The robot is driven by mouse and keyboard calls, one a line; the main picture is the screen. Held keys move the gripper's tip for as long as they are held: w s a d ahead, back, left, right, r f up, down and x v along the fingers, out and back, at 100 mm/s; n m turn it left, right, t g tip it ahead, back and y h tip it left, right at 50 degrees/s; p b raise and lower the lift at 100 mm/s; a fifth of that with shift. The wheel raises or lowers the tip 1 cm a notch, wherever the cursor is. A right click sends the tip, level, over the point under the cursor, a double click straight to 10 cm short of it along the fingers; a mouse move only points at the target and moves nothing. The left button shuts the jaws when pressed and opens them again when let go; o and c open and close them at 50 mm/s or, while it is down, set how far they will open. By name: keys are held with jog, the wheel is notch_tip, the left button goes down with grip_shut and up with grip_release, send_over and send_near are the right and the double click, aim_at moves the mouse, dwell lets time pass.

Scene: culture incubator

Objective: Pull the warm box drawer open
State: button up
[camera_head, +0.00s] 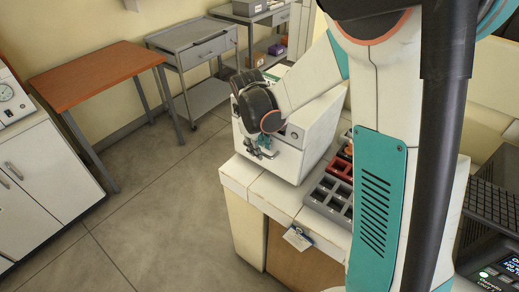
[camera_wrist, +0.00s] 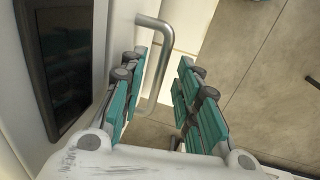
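The warm box (camera_head: 318,122) is a white cabinet on the bench in the head view. My gripper (camera_head: 262,148) is at its front face, and my wrist hides part of that face. In the wrist view, a bent metal handle (camera_wrist: 166,50) stands out from the white front (camera_wrist: 118,28). My gripper (camera_wrist: 162,88) has its two teal-padded fingers apart. The handle bar runs between them, nearer the left finger, with a clear gap to the right one. I cannot tell whether the left pad touches it. No opened drawer gap is visible.
A dark panel (camera_wrist: 62,50) is on the white front at left. A rack with grey and red compartments (camera_head: 330,192) sits beside the box on the bench (camera_head: 240,174). An orange-topped table (camera_head: 95,73) and a grey cart (camera_head: 190,38) stand behind. The floor (camera_head: 150,200) is clear.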

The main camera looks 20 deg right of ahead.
jog(key=shift+f, duration=0.3)
grip_shut()
jog(key=s+a+b, duration=0.1)
jog(key=s+a, duration=0.7)
jog(key=a, duration=0.5)
jog(key=shift+s, duration=0.4)
